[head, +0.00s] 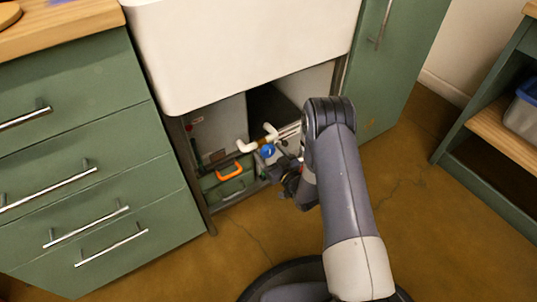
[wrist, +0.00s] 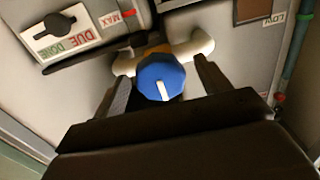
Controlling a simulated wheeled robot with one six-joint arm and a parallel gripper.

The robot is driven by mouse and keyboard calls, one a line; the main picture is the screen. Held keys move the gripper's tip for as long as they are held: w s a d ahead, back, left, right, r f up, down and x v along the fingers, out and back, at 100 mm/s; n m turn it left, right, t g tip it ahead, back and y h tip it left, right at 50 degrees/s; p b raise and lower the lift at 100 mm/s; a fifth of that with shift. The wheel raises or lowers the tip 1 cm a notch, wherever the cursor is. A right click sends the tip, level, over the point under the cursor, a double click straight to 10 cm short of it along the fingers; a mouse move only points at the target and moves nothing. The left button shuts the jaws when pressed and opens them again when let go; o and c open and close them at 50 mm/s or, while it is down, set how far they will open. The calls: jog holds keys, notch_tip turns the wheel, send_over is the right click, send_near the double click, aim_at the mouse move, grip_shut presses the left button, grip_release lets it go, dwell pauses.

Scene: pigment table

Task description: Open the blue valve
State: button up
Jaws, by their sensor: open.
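The blue valve (head: 267,150) is a small round knob on white and copper piping under the sink. In the wrist view, the blue valve (wrist: 160,78) shows a pale mark near its lower edge and sits in front of a white pipe (wrist: 196,46). My gripper (wrist: 162,88) is open, with one finger on each side of the knob. I cannot tell whether the fingers touch it. In the head view, my gripper (head: 287,177) is partly hidden by my arm, beside the valve at the cabinet opening.
A green box with an orange handle (head: 229,171) stands left of the valve. A black switch on a DUE/DONE plate (wrist: 55,25) and a red MAX marker (wrist: 128,14) are on the panel behind. The white sink (head: 240,50) overhangs the opening. Green drawers (head: 90,160) flank it.

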jog(key=shift+w+a, duration=0.3)
jog(key=shift+w, duration=0.15)
jog(key=c, duration=1)
jog(key=shift+o, duration=0.2)
